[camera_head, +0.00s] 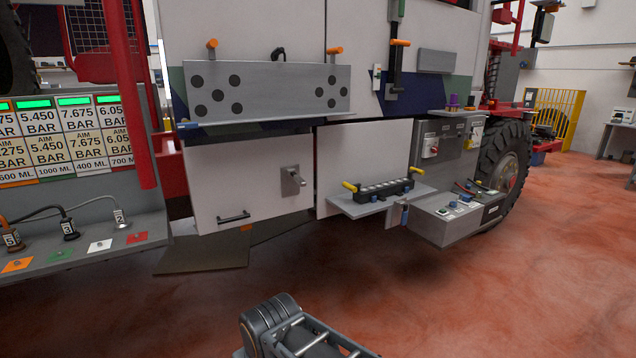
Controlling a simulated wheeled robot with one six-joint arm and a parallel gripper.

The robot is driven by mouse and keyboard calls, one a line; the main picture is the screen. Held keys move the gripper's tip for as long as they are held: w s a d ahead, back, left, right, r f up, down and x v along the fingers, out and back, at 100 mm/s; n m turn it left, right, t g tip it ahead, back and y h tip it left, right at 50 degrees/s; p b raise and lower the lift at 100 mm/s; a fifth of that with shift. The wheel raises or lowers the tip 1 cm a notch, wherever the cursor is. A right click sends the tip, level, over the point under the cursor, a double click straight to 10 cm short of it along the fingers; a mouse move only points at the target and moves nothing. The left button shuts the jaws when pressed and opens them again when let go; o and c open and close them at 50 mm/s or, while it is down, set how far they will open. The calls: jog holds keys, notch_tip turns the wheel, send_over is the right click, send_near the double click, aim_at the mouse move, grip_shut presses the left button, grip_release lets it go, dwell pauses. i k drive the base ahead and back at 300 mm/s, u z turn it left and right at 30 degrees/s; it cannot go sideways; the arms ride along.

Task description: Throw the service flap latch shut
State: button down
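The service flap (240,182) is a white panel low on the truck's side, with a black pull handle (234,217) near its bottom edge. It hangs about in line with the panel to its right; I cannot tell if it sits fully flush. The latch (292,180) is a small grey metal plate with a short lever at the flap's right side. The lever slants down to the right. Part of my arm shows at the bottom of the view, well in front of and below the flap. My gripper's fingers are not in view, and nothing touches the latch.
A grey dotted board (268,90) juts out above the flap. To the right are a shelf with a black yellow-handled rack (380,190), a control box (465,212) and a wheel (505,165). A gauge bench (90,250) stands left. The red floor (400,290) in front is clear.

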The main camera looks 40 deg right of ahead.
aim_at(297, 178)
jog(key=u, duration=0.3)
jog(key=k, duration=0.25)
jog(key=z, duration=1.2)
jog(key=i, duration=1.85)
jog(key=u, duration=0.9)
